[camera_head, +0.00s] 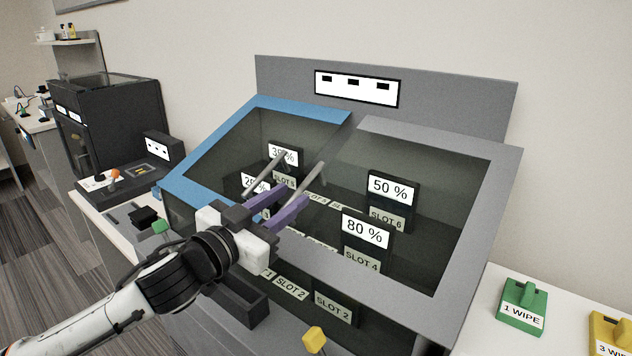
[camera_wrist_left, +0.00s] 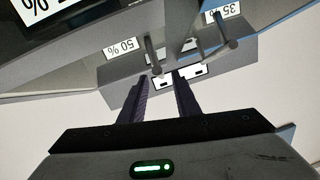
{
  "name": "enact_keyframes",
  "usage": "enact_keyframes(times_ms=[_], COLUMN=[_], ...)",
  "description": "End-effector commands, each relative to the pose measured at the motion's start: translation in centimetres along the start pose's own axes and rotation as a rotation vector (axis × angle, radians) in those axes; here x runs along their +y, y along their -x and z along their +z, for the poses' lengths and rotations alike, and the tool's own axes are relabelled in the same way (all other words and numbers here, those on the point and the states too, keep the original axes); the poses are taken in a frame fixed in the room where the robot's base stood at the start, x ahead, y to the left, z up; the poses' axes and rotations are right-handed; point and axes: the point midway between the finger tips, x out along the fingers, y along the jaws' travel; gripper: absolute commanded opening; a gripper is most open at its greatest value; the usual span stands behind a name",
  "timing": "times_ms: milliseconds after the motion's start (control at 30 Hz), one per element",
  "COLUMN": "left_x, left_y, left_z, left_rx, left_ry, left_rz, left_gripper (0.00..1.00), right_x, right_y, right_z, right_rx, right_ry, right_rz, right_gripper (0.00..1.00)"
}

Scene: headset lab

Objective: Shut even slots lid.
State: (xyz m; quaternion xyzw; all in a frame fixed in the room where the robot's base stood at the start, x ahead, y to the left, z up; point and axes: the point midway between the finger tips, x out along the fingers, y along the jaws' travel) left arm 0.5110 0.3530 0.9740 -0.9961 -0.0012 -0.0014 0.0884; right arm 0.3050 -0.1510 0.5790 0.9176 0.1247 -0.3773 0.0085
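The even slots lid (camera_head: 489,190) is the grey-framed dark see-through panel on the right of the sloped case. Slot 6 at 50 % and slot 4 at 80 % show through it. I cannot tell whether it lies fully down. The blue-framed lid (camera_head: 205,147) is beside it on the left. Two thin grey rods stand up near the lids' middle; in the wrist view, one rod (camera_wrist_left: 153,55) is just beyond my fingertips. My left gripper (camera_head: 291,200) is in front of the case, its purple fingers apart with nothing seen held. My right gripper is out of view.
A grey back panel (camera_head: 440,95) with a white display rises behind the case. A green 1 WIPE block (camera_head: 521,308) and a yellow 3 WIPE block (camera_head: 608,335) are on the white surface at right. A black machine (camera_head: 110,125) stands at left.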

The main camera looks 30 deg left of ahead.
Motion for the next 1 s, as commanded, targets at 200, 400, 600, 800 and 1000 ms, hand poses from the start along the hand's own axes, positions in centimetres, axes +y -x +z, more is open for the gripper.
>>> enact_keyframes(times_ms=[200,400,600,800,1000], left_x=[-0.1,-0.1,-0.1,0.0,0.0], left_y=[-3.3,-6.1,-8.0,-8.6,-8.6], left_z=[-0.2,-0.1,0.0,0.1,0.1], left_rx=[0.002,0.000,-0.001,-0.003,-0.003], left_ry=[-0.003,-0.002,-0.002,-0.002,-0.002], left_rz=[-0.002,-0.002,-0.001,0.000,0.000], left_gripper=[0.29,0.29,0.29,0.29,0.29], right_x=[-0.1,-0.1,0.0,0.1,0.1], right_y=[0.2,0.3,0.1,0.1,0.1], right_z=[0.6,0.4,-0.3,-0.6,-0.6], right_rx=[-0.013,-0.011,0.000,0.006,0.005], right_ry=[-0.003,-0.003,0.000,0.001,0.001], right_rz=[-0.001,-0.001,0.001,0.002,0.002], right_gripper=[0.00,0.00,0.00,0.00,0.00])
